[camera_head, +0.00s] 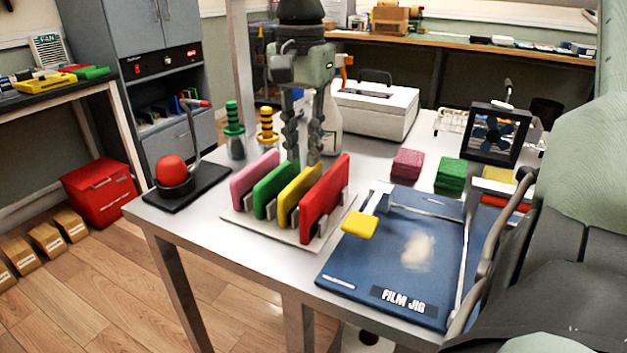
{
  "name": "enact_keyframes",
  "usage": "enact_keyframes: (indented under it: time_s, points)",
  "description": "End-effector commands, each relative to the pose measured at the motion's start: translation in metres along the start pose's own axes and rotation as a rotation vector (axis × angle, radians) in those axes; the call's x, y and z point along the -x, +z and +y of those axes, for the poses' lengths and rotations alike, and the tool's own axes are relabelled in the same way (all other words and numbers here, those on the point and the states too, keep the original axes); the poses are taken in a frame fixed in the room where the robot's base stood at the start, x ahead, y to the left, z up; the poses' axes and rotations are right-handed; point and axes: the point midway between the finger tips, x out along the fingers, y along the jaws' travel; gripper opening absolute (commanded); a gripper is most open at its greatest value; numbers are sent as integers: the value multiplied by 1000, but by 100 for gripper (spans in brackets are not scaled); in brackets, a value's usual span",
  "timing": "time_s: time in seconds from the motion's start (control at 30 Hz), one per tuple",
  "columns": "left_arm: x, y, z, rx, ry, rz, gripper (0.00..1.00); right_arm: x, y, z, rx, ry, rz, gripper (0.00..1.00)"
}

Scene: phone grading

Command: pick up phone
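Pink (254,176), green (274,188), yellow (299,195) and red (324,200) phones stand on edge, side by side, in a pale rack (264,228) on the white table. My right gripper (303,152) points down above the rack, near the tops of the green and yellow phones. Its two fingers are apart with nothing seen between them. Whether they touch a phone cannot be told. My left gripper is not seen.
A blue film jig (353,260) with a yellow-ended tool (359,224) lies right of the rack. A red ball on a black stand (187,193) is left. Pink (407,163) and green (451,174) stacks and a white case (374,108) stand behind. My arm fills the right edge.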

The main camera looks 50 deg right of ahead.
Motion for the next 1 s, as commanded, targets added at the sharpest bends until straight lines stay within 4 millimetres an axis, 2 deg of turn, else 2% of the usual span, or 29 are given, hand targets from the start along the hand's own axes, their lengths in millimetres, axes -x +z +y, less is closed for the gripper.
enact_keyframes:
  time_s: [0.37,0.63,0.93,1.0]
  points:
    - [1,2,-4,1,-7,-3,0,-35,4,1,0,3,-2,21]
    - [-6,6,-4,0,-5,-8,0,-73,9,3,0,4,-2,21]
    - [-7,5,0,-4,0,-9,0,-78,9,2,0,-1,-1,21]
    - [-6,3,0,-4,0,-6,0,-78,9,2,0,-1,-1,13]
